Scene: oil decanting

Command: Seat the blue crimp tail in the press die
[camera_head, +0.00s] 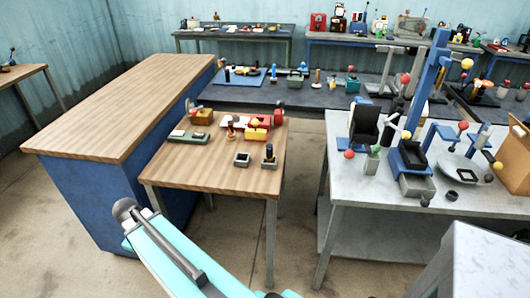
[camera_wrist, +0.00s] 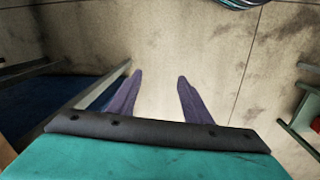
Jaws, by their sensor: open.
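My gripper (camera_wrist: 158,80) shows in the wrist view as two purple fingers, spread apart with nothing between them, over bare floor. In the head view only my teal arm shows at the bottom; the fingers are not seen there. A tall blue press-like frame (camera_head: 428,88) stands on the grey table at the right, with a blue-rimmed dark recess (camera_head: 412,156) at its foot; I cannot tell whether this is the press die. I cannot make out the blue crimp tail for certain in either view.
A small wooden table (camera_head: 205,182) holds several small blocks and a dark peg (camera_head: 269,153) in a square base. A long wooden-topped blue counter (camera_head: 120,105) stands left. The grey table (camera_head: 375,195) is crowded. Open floor (camera_head: 235,245) lies in front of the small table.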

